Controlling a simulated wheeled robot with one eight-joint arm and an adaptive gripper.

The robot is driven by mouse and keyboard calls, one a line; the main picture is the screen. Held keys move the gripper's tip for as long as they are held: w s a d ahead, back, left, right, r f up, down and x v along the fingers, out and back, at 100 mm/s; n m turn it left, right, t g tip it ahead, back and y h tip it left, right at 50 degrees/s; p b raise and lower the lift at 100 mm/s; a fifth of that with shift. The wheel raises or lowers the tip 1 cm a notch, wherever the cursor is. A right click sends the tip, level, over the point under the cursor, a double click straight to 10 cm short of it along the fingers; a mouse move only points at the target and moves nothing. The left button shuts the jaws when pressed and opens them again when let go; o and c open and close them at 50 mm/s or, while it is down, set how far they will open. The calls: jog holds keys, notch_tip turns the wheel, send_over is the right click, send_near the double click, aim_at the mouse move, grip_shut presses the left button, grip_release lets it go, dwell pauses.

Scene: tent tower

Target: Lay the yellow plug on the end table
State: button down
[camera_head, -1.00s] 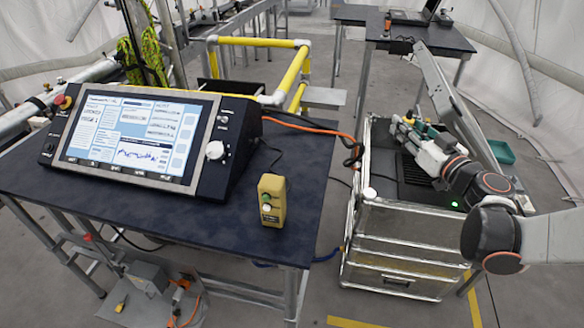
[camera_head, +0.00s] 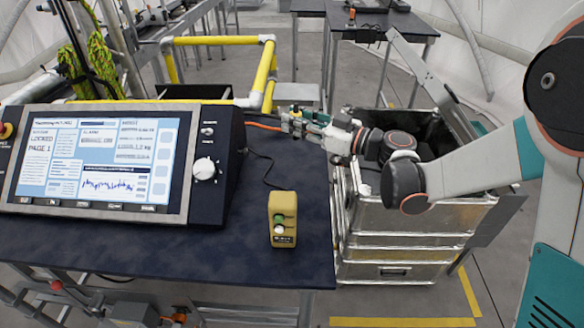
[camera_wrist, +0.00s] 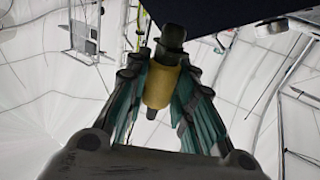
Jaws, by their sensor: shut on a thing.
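My gripper (camera_head: 292,121) is shut on the yellow plug (camera_wrist: 160,86), a short yellow cylinder with a dark grey cap and stem, held between the teal-sided fingers in the wrist view. In the head view the plug is too small to tell from the fingers. The gripper is over the far right part of a near dark blue table (camera_head: 250,262); its height above the top is hard to judge. Another dark table (camera_head: 405,22) stands at the back. Nothing labels either as the end table.
The near table carries a large control panel (camera_head: 100,165) on the left and a yellow two-button box (camera_head: 283,220) at the front right. An open metal case (camera_head: 405,240) stands right of it. Yellow rails (camera_head: 268,75) rise behind.

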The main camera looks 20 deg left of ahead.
notch_tip(320, 180, down, 13)
jog(key=b, duration=0.4)
jog(key=shift+f, duration=0.15)
jog(key=shift+f, duration=0.15)
jog(key=c, duration=1.4)
grip_release()
jog(key=shift+o, duration=0.2)
jog(key=shift+d+r, duration=0.2)
jog(key=p+v, duration=0.2)
jog(key=v, duration=0.9)
jog(key=shift+d, duration=0.3)
jog(key=shift+s, duration=0.1)
